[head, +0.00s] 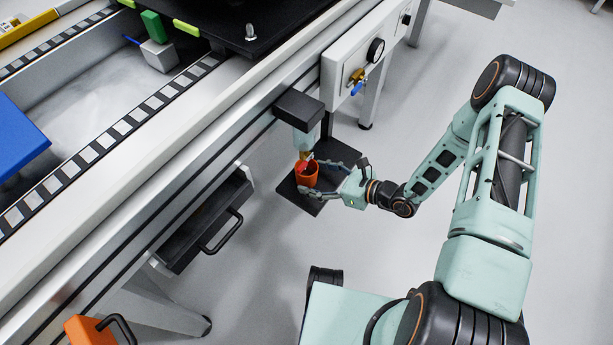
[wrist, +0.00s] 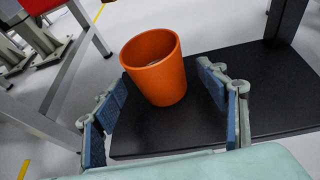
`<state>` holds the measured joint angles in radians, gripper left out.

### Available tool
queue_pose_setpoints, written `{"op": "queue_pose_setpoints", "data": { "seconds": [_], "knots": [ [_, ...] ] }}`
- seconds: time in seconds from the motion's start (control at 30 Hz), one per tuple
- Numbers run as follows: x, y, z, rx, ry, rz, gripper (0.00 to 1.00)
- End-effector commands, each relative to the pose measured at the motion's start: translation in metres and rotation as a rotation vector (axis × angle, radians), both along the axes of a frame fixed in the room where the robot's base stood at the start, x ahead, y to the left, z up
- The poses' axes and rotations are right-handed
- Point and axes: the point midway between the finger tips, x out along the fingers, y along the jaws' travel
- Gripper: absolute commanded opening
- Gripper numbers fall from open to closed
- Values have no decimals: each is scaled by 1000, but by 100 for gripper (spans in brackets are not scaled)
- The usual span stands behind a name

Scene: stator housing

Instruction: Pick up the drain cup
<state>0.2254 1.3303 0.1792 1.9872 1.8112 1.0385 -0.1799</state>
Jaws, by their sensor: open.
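The drain cup (head: 306,174) is orange and open at the top. It stands on a small black shelf (head: 292,197) below a filter unit (head: 303,122) at the side of the bench. In the wrist view the cup (wrist: 156,72) stands between the two blue-padded fingers of my gripper (wrist: 162,105), a little beyond their middle. The fingers are open, with a gap to the cup on both sides. In the head view my gripper (head: 325,178) reaches in from the right, with its fingertips on either side of the cup. The shelf also shows in the wrist view (wrist: 215,128).
The filter unit with a black top hangs close above the cup. An open drawer (head: 208,222) juts out at the left. The floor around my arm is clear.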

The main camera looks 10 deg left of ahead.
Motion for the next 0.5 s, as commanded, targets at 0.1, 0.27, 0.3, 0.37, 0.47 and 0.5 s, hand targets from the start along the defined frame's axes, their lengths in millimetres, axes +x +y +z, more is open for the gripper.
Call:
{"op": "queue_pose_setpoints", "data": {
  "seconds": [0.1,0.27,0.3,0.37,0.47,0.5],
  "knots": [
    [4,17,-8,-1,-2,3,67],
    [8,27,-10,-1,-2,1,67],
    [8,28,-10,-1,-2,1,67],
    [8,28,-10,-1,-2,1,67],
    [8,27,-10,-1,-2,1,67],
    [8,27,-10,-1,-2,1,63]
  ]
}}
